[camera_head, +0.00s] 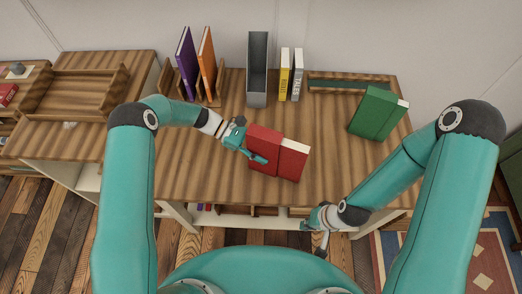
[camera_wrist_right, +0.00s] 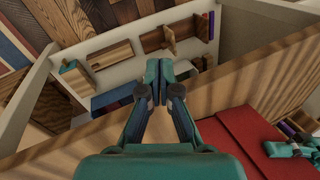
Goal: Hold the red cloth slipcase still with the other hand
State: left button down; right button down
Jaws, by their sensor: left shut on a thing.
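The red cloth slipcase (camera_head: 264,136) stands on the wooden desk near its front, with a brighter red book (camera_head: 292,160) showing at its right side. Whether the book is partly inside the slipcase is hard to tell. My left gripper (camera_head: 256,157) comes in from the left and is shut on the slipcase. One finger shows across its front; the other is hidden. My right gripper (camera_head: 313,238) is empty at the desk's front edge, away from the slipcase. In the right wrist view its fingertips (camera_wrist_right: 172,72) are together, and red surfaces (camera_wrist_right: 240,140) show at lower right.
A green book or case (camera_head: 376,112) stands at the right of the desk (camera_head: 205,170). Purple (camera_head: 186,62) and orange (camera_head: 206,62) books, a grey holder (camera_head: 257,70), and yellow (camera_head: 284,75) and white (camera_head: 297,75) books stand at the back. The front right of the desktop is clear.

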jog(key=c, duration=1.9)
grip_release()
jog(key=o, duration=0.6)
jog(key=shift+d+f, duration=0.1)
jog(key=shift+d, duration=0.05)
jog(key=shift+c, duration=0.2)
jog(key=shift+o, duration=1.2)
jog(key=shift+s+d+f+m+g, duration=0.2)
jog(key=shift+s+d+m+g, duration=0.1)
jog(key=shift+m, duration=0.1)
jog(key=shift+o, duration=1.4)
jog(key=shift+s+d+f+m+g, duration=0.2)
jog(key=shift+s+d+m+g, duration=0.15)
jog(key=shift+m, duration=0.2)
jog(key=shift+s+d+f+m+g, duration=0.15)
jog(key=shift+s+f+m+g, duration=0.1)
jog(key=shift+m+g, duration=0.25)
jog(key=m+t+y, duration=0.7)
jog(key=m+y, duration=0.6)
jog(key=m, duration=0.4)
send_near(296, 156)
notch_tip(296, 156, down, 3)
jog(key=d, duration=0.2)
jog(key=shift+w+x, duration=0.2)
jog(key=shift+x, duration=2.85)
jog(key=shift+w+x, duration=0.2)
jog(key=shift+x, duration=2.8)
